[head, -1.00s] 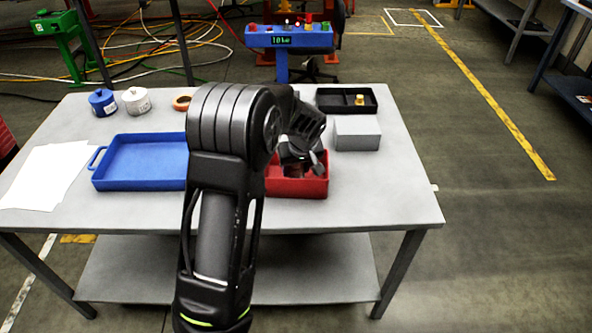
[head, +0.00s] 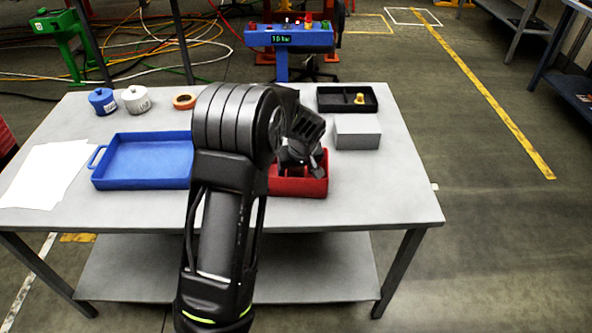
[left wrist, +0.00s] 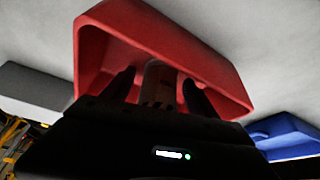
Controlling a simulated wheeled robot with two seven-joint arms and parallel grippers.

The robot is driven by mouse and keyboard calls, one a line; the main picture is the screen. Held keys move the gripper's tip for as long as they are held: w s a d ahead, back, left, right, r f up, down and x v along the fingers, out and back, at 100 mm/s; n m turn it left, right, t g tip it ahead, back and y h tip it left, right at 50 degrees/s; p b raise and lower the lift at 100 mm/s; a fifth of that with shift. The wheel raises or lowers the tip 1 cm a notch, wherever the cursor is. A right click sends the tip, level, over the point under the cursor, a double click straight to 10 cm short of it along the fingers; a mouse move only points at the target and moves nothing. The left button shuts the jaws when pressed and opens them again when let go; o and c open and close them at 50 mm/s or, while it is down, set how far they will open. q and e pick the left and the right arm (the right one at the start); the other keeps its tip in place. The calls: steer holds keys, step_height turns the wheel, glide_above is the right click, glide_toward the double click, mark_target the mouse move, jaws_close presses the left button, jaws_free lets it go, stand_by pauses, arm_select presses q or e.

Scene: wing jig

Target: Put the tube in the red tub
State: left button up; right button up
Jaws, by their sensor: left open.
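The red tub (head: 312,187) stands on the grey table, partly hidden behind my left arm in the head view. Its wall also shows in the left wrist view (left wrist: 190,45). My left gripper (head: 303,170) points down into the tub with its jaws open. In the left wrist view, its two dark fingers (left wrist: 160,92) stand apart inside the tub. The tube (left wrist: 158,80), pale and dimly lit, is between the fingers inside the tub, with clear gaps on both sides. The tube cannot be made out in the head view. My right gripper is not in view.
A blue tray (head: 140,183) lies left of the tub. A grey box (head: 357,134) and a black tray (head: 333,109) with a small yellow part stand behind right. Blue and white canisters, an orange ring and paper sheets are on the left. The table's right front is clear.

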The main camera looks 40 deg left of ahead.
arm_select(q)
steer(key=shift+r, duration=0.15)
steer(key=v, duration=1.2)
steer(key=shift+s+a, duration=0.1)
